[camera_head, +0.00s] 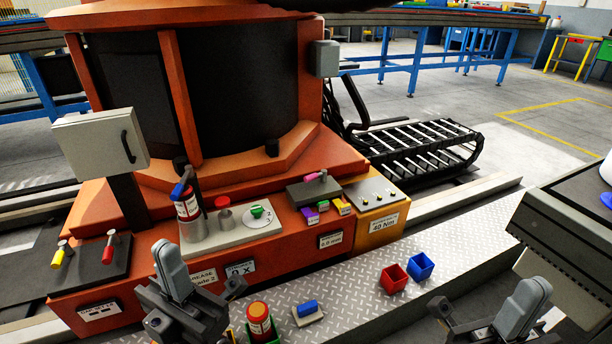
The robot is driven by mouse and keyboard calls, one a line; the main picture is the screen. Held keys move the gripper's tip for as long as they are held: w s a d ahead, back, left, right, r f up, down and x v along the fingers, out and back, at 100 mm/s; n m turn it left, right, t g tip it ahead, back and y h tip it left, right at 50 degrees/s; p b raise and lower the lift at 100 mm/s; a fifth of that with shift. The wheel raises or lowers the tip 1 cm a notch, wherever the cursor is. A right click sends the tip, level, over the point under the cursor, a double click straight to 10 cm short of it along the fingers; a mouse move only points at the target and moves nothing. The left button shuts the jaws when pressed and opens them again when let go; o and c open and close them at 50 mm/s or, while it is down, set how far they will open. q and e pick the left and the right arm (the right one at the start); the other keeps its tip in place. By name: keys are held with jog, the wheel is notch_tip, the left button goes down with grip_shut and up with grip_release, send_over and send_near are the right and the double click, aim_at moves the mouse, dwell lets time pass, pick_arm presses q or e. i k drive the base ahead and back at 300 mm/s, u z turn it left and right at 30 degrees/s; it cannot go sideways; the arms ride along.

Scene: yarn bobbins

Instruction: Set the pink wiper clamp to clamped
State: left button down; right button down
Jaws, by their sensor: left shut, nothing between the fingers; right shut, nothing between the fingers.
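A small pink handle (315,176), which looks like the pink wiper clamp, lies along the top of a dark grey block (326,188) on the orange machine's front ledge. Its exact setting is too small to tell. My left gripper (190,300) is shut and empty, low in front of the machine, to the left of the clamp and nearer to me. My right gripper (497,318) is shut and empty at the lower right, well apart from the clamp.
Purple and yellow small blocks (317,214) sit just before the clamp. A yellow torque box (374,205) stands right.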

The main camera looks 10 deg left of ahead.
aim_at(323, 173)
jog(key=z, duration=0.8)
jog(key=i, duration=0.5)
